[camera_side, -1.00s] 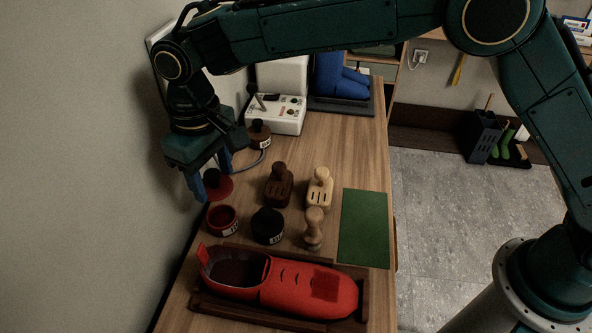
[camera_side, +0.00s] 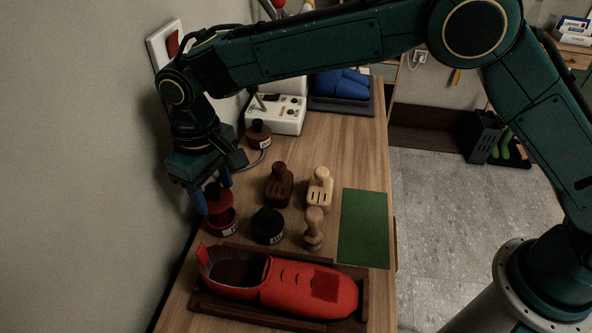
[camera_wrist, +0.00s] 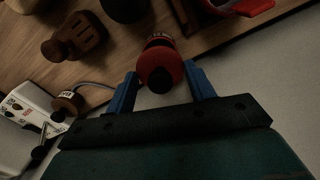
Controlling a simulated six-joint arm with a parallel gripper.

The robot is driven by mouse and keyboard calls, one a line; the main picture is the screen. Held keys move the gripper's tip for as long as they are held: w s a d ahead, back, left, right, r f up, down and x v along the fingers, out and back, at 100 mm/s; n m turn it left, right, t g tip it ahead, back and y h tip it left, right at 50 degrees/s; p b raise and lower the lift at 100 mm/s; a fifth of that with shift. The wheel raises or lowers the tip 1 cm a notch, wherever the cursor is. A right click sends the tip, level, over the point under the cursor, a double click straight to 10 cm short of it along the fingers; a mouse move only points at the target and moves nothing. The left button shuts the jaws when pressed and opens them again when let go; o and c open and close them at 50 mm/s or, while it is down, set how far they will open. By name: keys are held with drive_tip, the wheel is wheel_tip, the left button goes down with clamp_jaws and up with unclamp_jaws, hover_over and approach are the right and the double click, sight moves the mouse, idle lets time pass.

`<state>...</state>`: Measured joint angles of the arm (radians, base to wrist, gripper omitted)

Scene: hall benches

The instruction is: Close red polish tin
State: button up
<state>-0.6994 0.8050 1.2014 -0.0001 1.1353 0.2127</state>
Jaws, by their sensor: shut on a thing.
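The red polish tin (camera_side: 222,223) stands open on the bench near the wall, with a white label on its side. My gripper (camera_side: 213,198) is shut on the tin's red lid (camera_side: 219,205), which has a black knob. The lid is above the back part of the tin in the side view, and a gap shows part of the dark opening. In the wrist view my gripper (camera_wrist: 162,88) has one blue finger on each side of the lid (camera_wrist: 160,63), which hides most of the tin (camera_wrist: 159,39).
A black tin (camera_side: 267,226) stands close on the right. A red shoe (camera_side: 300,290) lies in a wooden tray in front. A brown tin (camera_side: 258,135) and a white control box (camera_side: 275,115) stand behind.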

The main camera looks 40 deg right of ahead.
sight(216, 198)
drive_tip(key=shift+f, duration=1.7)
drive_tip(key=shift+f, duration=0.2)
idle(0.9)
drive_tip(key=o, duration=1.5)
drive_tip(key=shift+r, duration=0.2)
drive_tip(key=shift+r, duration=3.3)
clamp_jaws()
